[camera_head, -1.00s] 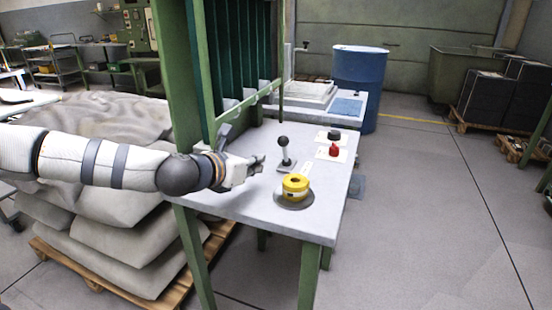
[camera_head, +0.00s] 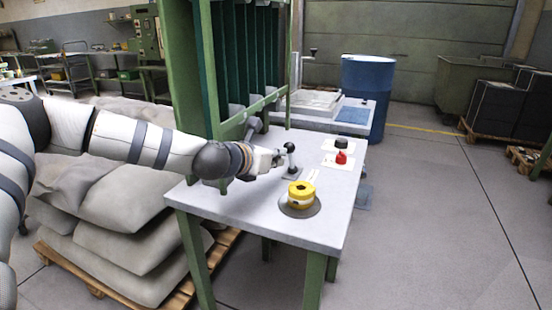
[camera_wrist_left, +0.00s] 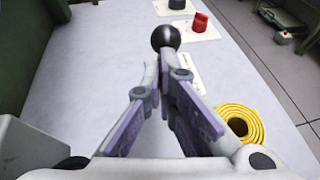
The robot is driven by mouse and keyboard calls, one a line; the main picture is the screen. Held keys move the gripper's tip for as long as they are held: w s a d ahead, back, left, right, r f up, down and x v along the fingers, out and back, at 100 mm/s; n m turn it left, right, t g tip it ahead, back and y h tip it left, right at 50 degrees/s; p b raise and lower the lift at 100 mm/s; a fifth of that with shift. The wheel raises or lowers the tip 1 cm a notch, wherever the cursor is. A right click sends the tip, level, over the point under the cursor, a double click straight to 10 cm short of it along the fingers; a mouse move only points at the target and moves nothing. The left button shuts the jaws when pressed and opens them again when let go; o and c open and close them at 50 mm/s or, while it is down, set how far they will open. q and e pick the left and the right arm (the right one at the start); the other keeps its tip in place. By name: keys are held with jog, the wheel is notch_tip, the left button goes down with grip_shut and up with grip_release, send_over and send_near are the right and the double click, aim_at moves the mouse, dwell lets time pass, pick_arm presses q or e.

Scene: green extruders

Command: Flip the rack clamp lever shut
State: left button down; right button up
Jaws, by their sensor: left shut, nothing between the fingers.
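A lever with a black ball knob (camera_head: 290,147) stands roughly upright on a small grey base plate (camera_head: 292,173) on the table. My left gripper (camera_head: 280,160) is shut and empty, just left of this lever. In the left wrist view the black ball (camera_wrist_left: 166,37) shows just beyond the closed fingertips (camera_wrist_left: 166,56); I cannot tell whether they touch it. The lever's shaft is mostly hidden behind the fingers there. The green rack (camera_head: 191,80) stands behind my left arm, with a grey angled piece (camera_head: 253,126) at its lower rail. My right gripper is out of view.
A blue barrel (camera_head: 368,90) is at the back.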

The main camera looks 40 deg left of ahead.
pick_arm(q)
jog(key=shift+w+a+r, duration=0.1)
jog(key=shift+w+r, duration=0.35)
jog(key=shift+w+a+r, duration=0.15)
jog(key=shift+w+r, duration=0.15)
jog(key=shift+w, duration=0.35)
jog(key=shift+w+a+r, duration=0.15)
jog(key=shift+w+r, duration=0.2)
jog(key=shift+w, duration=0.25)
jog(key=shift+w+a+r, duration=0.15)
jog(key=shift+w+r, duration=0.15)
jog(key=shift+w, duration=0.35)
jog(key=shift+w+a+r+b, duration=0.15)
jog(key=shift+w+a, duration=0.05)
jog(key=shift+w, duration=0.65)
jog(key=shift+w+a+r+b, duration=0.15)
jog(key=shift+w+a, duration=0.05)
jog(key=shift+w, duration=0.6)
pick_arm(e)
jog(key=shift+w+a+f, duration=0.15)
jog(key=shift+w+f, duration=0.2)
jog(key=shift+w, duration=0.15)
